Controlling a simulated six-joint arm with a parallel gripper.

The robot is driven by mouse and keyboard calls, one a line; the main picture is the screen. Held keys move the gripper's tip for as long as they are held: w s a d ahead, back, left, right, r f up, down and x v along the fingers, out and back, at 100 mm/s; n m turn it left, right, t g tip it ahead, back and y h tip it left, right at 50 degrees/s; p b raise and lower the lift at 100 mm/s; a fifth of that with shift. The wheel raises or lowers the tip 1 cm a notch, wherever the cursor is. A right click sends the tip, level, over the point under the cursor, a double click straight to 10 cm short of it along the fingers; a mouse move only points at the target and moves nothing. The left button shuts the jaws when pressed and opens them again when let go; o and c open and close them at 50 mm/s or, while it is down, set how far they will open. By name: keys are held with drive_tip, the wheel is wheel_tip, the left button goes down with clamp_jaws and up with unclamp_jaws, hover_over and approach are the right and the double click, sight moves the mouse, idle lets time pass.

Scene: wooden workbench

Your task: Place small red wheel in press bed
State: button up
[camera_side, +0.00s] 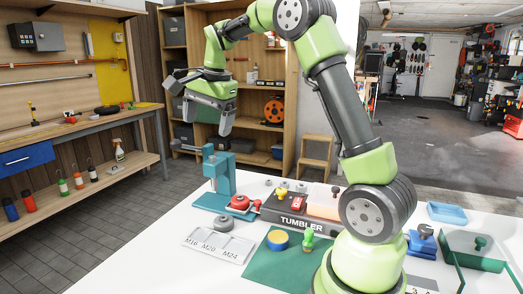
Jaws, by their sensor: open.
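A teal press (221,180) stands on the white table left of centre, with a flat base at its foot. A round red wheel-like piece with a knob (240,202) sits at the right part of this base; I cannot tell whether it is seated in the bed. Another small red piece (298,203) lies on the dark box marked TUMBLER. I cannot tell for sure which red piece is the small red wheel. My gripper (200,104) is raised well above and behind the press, open, with nothing seen between its fingers.
A white tray marked M16, M20, M24 (203,246) holds a grey wheel (222,224). The TUMBLER box (284,219) stands right of the press. A green mat (265,268) bears a yellow-and-blue disc (278,240) and green knob (308,236). A green bin (466,262) stands right.

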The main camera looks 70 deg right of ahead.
drive_tip(key=s+a+r+n+t, duration=0.2)
drive_tip(key=s+a+r+n, duration=0.35)
drive_tip(key=s+a, duration=0.35)
drive_tip(key=s+a+f+n+t+y, duration=0.2)
drive_tip(key=s+a+f+n, duration=0.2)
drive_tip(key=s+a+n, duration=0.4)
drive_tip(key=s, duration=0.3)
drive_tip(key=shift+a, duration=0.15)
